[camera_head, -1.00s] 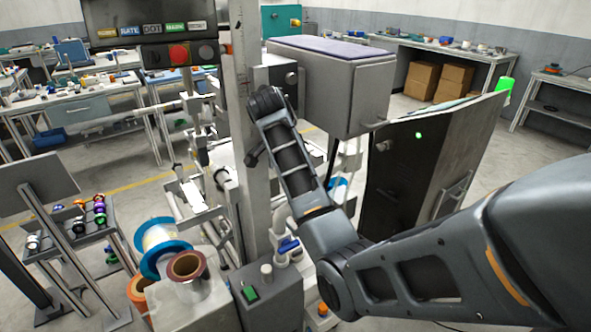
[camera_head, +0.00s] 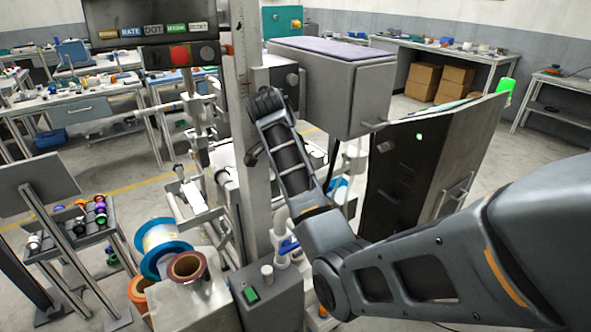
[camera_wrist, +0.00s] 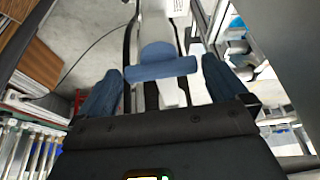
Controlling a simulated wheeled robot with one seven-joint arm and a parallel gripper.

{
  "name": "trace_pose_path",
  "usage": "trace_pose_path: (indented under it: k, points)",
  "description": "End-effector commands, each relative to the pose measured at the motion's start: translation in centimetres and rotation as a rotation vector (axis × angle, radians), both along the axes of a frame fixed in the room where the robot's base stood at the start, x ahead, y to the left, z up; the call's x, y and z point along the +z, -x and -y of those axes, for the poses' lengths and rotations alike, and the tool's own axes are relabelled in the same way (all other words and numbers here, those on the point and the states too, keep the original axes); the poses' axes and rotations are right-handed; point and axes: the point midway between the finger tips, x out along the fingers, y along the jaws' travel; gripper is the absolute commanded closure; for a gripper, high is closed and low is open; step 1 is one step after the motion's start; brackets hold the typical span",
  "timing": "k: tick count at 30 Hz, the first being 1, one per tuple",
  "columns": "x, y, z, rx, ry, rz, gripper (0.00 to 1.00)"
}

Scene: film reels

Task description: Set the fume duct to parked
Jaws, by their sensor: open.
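My gripper (camera_wrist: 160,72) shows in the wrist view with two dark blue fingers spread apart. A blue T-shaped handle (camera_wrist: 160,70) on a white body (camera_wrist: 160,25) lies between and just ahead of the fingers. I see no clear contact with either finger. In the head view a blue handle (camera_head: 288,247) sits on a white pipe fitting (camera_head: 282,262) beside the column. It may be the same handle, but I cannot tell for sure. My gripper is not visible in the head view. No marking for a parked setting is readable.
A grey upright column (camera_head: 252,180) and a box with a green switch (camera_head: 265,298) stand close to my arm. A grey cabinet (camera_head: 335,90) and an open dark door (camera_head: 425,165) are to the right. Reels (camera_head: 187,267) stand at lower left.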

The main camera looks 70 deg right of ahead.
Motion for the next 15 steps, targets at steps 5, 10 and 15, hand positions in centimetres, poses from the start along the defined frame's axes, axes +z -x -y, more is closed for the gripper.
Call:
trace_pose_path:
  k: [5,10,15]
  points:
    - [0.4,-0.2,-0.1,0.002,0.002,0.003,0.0]
    - [1.3,-0.5,-0.4,0.004,0.004,0.005,0.0]
    - [2.3,-0.6,-0.9,0.003,0.001,0.004,0.0]
